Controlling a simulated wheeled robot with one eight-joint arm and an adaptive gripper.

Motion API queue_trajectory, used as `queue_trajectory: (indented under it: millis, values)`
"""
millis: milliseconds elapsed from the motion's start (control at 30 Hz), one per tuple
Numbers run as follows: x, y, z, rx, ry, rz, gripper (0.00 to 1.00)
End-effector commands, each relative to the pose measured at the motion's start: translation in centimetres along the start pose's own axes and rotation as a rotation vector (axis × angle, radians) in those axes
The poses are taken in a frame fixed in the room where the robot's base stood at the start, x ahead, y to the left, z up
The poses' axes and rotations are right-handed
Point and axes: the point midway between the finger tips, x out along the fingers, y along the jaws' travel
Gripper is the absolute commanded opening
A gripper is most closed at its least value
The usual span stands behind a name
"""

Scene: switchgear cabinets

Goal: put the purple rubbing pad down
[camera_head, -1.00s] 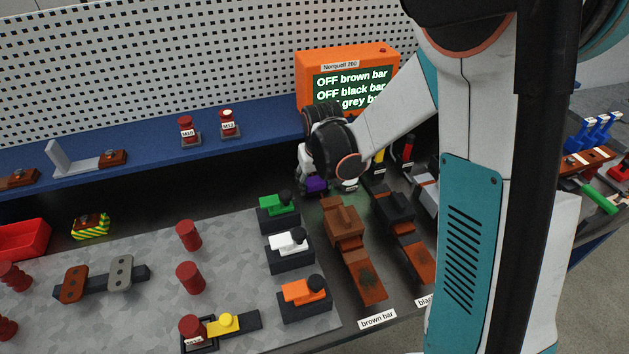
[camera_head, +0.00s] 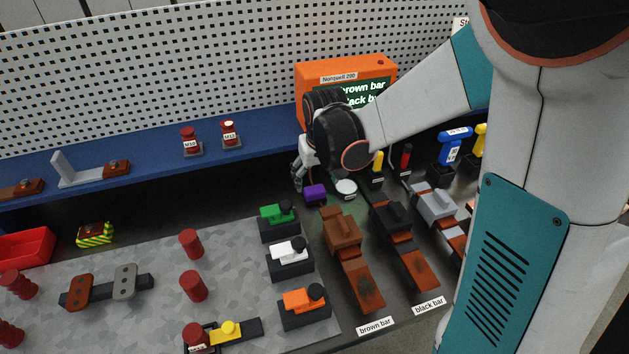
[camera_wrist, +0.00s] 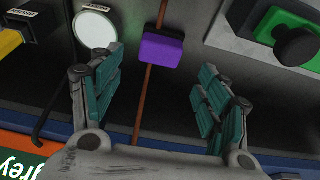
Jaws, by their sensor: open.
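The purple rubbing pad (camera_head: 315,194) rests on the dark bench surface, behind the brown bar's block and beside a round white disc. It also shows in the wrist view (camera_wrist: 161,50), over a thin brown strip. My gripper (camera_wrist: 158,100) is open, with teal finger pads on either side and nothing between them; the pad lies beyond the fingertips, apart from them. In the head view my gripper (camera_head: 299,176) is just left of and behind the pad, partly hidden by my wrist.
The white disc (camera_head: 346,187) sits right of the pad. The brown bar block (camera_head: 341,229) and the green-handled block (camera_head: 278,218) stand in front. An orange display box (camera_head: 345,75) stands behind my wrist. A yellow tool (camera_head: 377,163) and a red tool (camera_head: 405,158) stand to the right.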

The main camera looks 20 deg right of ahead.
Motion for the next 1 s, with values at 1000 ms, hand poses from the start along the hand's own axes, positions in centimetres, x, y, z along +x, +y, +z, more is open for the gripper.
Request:
queue_trajectory:
  millis: [1000]
  values:
    - [-16.5, 0.4, 9.0, 0.004, 0.197, -0.011, 0.69]
